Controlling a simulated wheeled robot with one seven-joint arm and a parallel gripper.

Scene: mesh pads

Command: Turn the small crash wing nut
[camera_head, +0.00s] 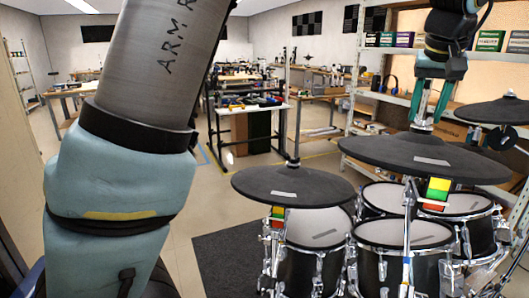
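Three dark grey cymbals show: the left one (292,187), the middle one (428,153) and one at the right edge (497,111). I cannot tell for certain which is the small crash. A small wing nut (292,163) tops the left cymbal's post. My gripper (427,122) points down over the centre of the middle cymbal. Its two teal fingers are apart, one on either side of that cymbal's post top. Any wing nut there is too small to make out, and contact cannot be told.
Several drums with pale mesh heads (404,234) stand below the cymbals. Coloured blocks hang under the left and middle cymbals. A shelf rack (392,93) is behind. A dark mat (228,262) lies on the floor. Workbenches stand farther back.

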